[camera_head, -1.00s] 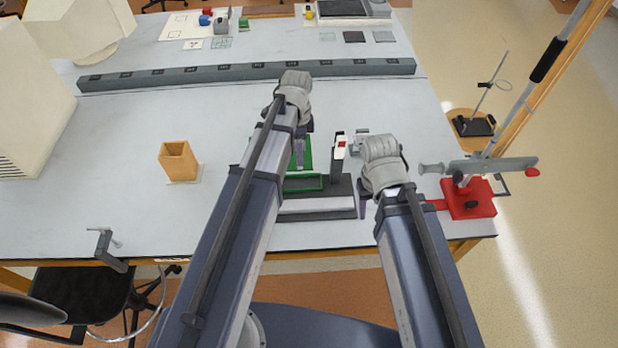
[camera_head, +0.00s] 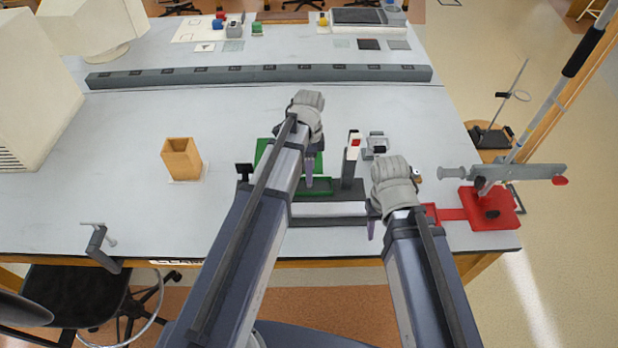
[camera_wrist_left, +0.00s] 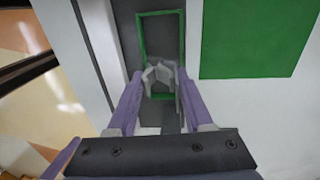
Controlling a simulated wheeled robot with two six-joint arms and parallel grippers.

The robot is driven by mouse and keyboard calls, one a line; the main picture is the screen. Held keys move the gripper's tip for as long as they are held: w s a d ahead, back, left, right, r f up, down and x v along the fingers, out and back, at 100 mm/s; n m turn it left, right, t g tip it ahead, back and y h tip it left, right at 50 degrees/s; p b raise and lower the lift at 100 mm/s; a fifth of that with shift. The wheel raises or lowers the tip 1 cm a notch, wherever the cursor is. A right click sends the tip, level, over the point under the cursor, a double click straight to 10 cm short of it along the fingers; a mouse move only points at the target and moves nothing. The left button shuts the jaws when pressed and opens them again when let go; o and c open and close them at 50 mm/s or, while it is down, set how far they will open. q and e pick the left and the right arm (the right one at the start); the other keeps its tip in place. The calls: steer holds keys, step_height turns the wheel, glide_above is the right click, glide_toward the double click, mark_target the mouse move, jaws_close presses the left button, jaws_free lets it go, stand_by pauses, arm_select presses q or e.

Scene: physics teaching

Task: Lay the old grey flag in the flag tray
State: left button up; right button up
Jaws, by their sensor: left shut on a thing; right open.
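My left gripper (camera_head: 309,184) is over the green-rimmed tray (camera_head: 325,193) on the dark block near the table's front edge. My right gripper (camera_head: 371,228) is open and empty, to the right of the block.
A green mat (camera_wrist_left: 255,38) lies beside the tray. An upright post with a red mark (camera_head: 352,152) stands right of the left gripper. A red base (camera_head: 492,212) with a rod is at the right.

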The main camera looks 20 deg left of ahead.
arm_select(q)
steer(key=shift+f+b, duration=0.65)
steer(key=shift+f, duration=0.5)
arm_select(e)
steer(key=shift+f, duration=1.1)
steer(key=shift+f, duration=0.1)
arm_select(q)
steer(key=shift+f+b, duration=0.25)
steer(key=shift+b, duration=0.05)
arm_select(e)
steer(key=shift+f, duration=0.15)
arm_select(q)
steer(key=o, duration=1)
steer(key=shift+r, duration=0.15)
